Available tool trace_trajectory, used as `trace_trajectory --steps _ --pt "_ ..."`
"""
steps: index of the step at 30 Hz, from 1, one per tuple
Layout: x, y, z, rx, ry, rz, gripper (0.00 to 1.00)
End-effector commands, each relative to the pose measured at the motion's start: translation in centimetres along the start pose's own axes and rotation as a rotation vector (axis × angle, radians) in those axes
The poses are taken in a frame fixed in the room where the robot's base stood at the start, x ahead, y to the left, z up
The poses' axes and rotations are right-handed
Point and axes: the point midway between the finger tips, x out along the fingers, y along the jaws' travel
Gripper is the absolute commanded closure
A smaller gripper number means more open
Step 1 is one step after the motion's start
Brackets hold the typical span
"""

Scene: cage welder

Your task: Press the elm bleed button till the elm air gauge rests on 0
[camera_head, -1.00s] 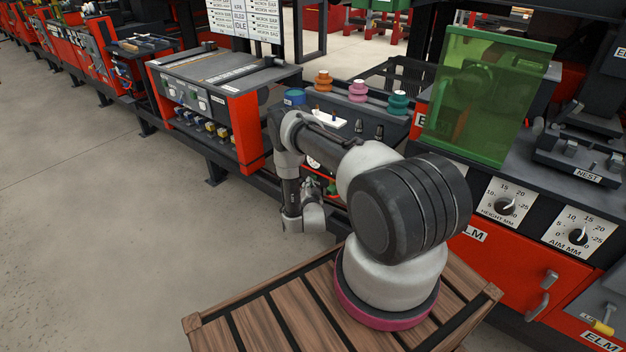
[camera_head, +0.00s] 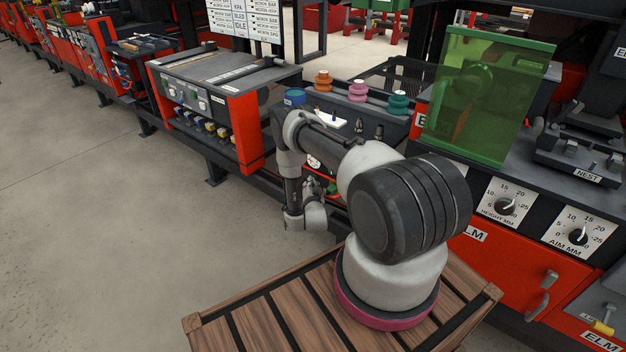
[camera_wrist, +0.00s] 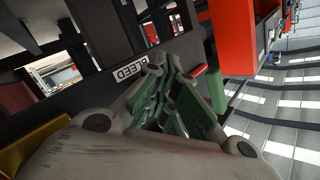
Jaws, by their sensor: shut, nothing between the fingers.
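In the wrist view a white BLEED label (camera_wrist: 128,73) is on a dark panel, just left of my gripper's fingertips. My gripper (camera_wrist: 163,82) has green-padded fingers that are shut and empty, pointing at the panel beside the label. The bleed button itself cannot be made out; the fingers may hide it. Whether the fingertips touch anything cannot be told. No gauge reading can be made out in either view.
The head view shows ELM dials for height (camera_head: 506,203) and aim (camera_head: 579,236) and a green see-through shield (camera_head: 485,95) at right. Colored knobs (camera_head: 358,92) stand on the bench behind my arm. Open floor (camera_head: 110,220) lies at left. A red block (camera_wrist: 228,40) shows in the wrist view.

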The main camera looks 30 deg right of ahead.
Motion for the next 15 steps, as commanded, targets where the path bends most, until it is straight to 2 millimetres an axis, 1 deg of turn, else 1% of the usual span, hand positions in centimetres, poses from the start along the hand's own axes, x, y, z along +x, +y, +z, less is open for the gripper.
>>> trace_trajectory --steps 5,15 --pt "-0.2 -0.2 0.1 0.000 0.000 -0.001 1.00" --pt "-1.3 -0.9 0.9 0.000 0.000 0.000 1.00"
